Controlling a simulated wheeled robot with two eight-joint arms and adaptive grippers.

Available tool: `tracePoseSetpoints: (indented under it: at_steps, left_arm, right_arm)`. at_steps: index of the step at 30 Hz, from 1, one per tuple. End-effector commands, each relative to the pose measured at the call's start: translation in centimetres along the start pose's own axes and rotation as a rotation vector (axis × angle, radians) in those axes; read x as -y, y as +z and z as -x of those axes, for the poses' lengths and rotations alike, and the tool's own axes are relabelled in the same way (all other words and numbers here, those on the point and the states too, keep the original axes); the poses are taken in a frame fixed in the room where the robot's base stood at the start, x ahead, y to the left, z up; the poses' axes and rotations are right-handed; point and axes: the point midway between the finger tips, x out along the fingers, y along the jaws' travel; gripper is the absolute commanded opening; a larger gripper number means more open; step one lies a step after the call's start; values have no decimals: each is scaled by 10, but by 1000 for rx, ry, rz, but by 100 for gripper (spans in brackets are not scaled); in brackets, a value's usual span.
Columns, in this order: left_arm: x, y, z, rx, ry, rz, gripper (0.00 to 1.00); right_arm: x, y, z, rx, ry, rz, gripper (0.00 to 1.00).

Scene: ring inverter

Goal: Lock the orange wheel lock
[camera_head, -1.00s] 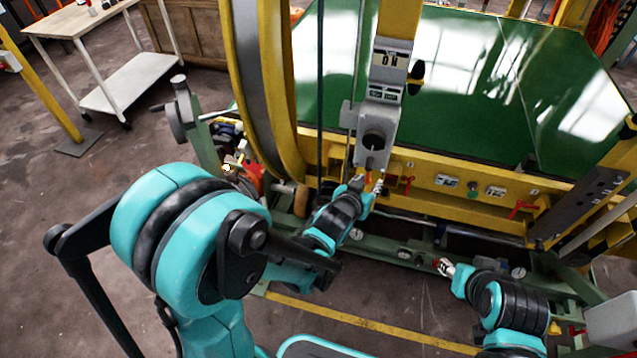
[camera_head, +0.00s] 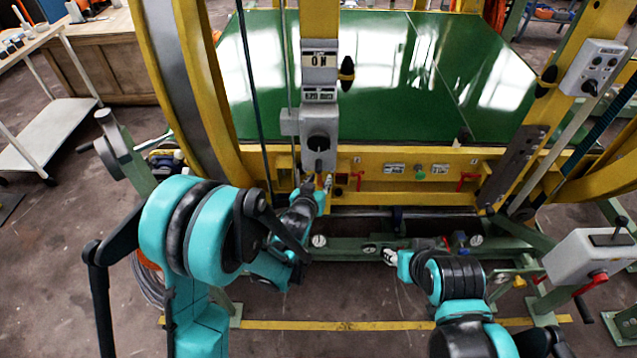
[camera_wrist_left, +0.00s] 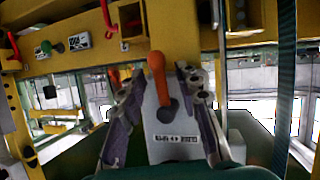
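An orange lever (camera_wrist_left: 157,76) points out of the slot of a grey box in the left wrist view. I take it to be the orange wheel lock. In the head view the grey box (camera_head: 319,150) hangs on a yellow post, and the lever is mostly hidden at its lower end. My left gripper (camera_head: 318,184) is just below that box. In the left wrist view its fingers (camera_wrist_left: 158,88) are spread on both sides of the lever, with gaps visible between them and it. My right gripper (camera_head: 388,256) is low in front of the green rail; its finger opening is unclear.
A yellow beam (camera_head: 440,160) with red handles runs behind the grippers. A large yellow ring (camera_head: 190,90) stands at left. A grey control box (camera_head: 594,68) and a grey crank box (camera_head: 597,255) are at right. A cart (camera_head: 45,135) stands far left.

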Motion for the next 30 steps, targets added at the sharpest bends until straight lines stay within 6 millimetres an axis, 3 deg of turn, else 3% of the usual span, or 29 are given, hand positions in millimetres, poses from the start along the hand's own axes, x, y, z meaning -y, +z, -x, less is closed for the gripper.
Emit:
tracePoseSetpoints:
  at_steps: [5,9,29,30]
  left_arm:
    - [0,0,0,0,0,0,33]
    - [0,0,0,0,0,0,0]
    - [4,0,1,21,-41,-95,0]
    - [4,0,1,21,-41,-95,15]
  right_arm:
    - [0,0,0,0,0,0,40]
    - [0,0,0,0,0,0,40]
    - [0,0,0,0,0,0,40]
    - [0,0,0,0,0,0,40]
